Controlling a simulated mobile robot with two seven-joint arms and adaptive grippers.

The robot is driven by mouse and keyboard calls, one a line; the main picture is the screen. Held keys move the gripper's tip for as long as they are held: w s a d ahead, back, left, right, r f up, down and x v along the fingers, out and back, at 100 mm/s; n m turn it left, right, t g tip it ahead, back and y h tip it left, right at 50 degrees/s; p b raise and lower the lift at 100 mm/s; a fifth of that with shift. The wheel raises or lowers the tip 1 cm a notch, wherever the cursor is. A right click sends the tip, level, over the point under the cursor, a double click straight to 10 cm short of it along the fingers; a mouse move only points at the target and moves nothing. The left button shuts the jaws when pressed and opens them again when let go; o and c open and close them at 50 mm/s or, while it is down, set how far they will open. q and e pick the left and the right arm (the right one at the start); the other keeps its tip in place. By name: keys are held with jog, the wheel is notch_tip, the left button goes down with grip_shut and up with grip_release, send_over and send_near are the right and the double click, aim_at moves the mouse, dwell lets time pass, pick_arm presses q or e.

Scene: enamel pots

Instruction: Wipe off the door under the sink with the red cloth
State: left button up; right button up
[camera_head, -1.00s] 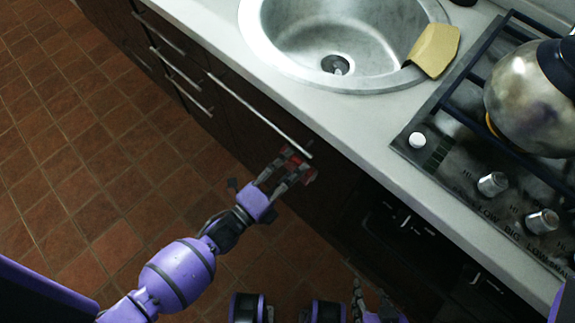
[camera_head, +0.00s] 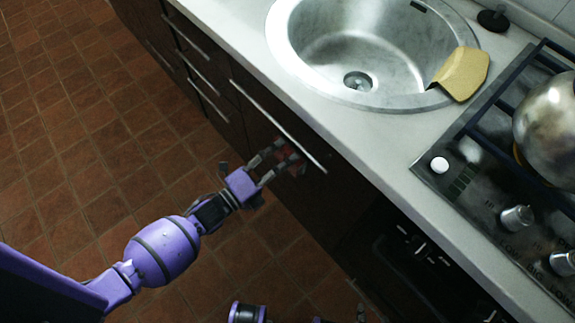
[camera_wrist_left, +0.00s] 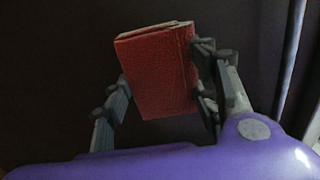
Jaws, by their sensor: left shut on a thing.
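The red cloth (camera_wrist_left: 160,70) is a folded, book-like block between the fingers of my left gripper (camera_wrist_left: 165,92) in the left wrist view. In the head view my left gripper (camera_head: 275,163) is shut on the red cloth (camera_head: 290,157), which is mostly covered by the fingers. The gripper is at the dark door under the sink (camera_head: 252,118), just below its long metal handle (camera_head: 278,127). The door also fills the dark background of the left wrist view (camera_wrist_left: 60,60). I cannot tell whether the cloth touches the door.
The round metal sink (camera_head: 345,50) is set in the white counter (camera_head: 340,130). A yellow cloth-like piece (camera_head: 461,74) lies over its rim. A stove with knobs (camera_head: 516,218) and a kettle (camera_head: 550,125) is at the right. Tiled floor (camera_head: 80,150) lies open at the left.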

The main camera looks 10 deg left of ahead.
pick_arm(q)
jog(key=shift+w+a+r+b, duration=0.1)
jog(key=shift+w+a+b, duration=0.35)
jog(key=shift+w+a, duration=0.7)
jog(key=shift+w+a+r+b, duration=0.1)
jog(key=shift+w+a+b, duration=0.4)
jog(key=shift+w+a, duration=0.65)
jog(key=shift+w+a+b, duration=0.45)
jog(key=shift+w+a, duration=0.4)
jog(key=shift+a, duration=0.6)
jog(key=p, duration=0.1)
send_near(269, 129)
jog(key=shift+d+f+v, duration=0.1)
jog(key=shift+v, duration=0.65)
jog(key=shift+d+f+v, duration=0.1)
jog(key=shift+v, duration=0.65)
pick_arm(e)
jog(key=shift+s+d+f, duration=0.1)
jog(key=shift+s+f, duration=0.25)
jog(key=shift+f, duration=0.45)
pick_arm(q)
jog(key=shift+s, duration=0.1)
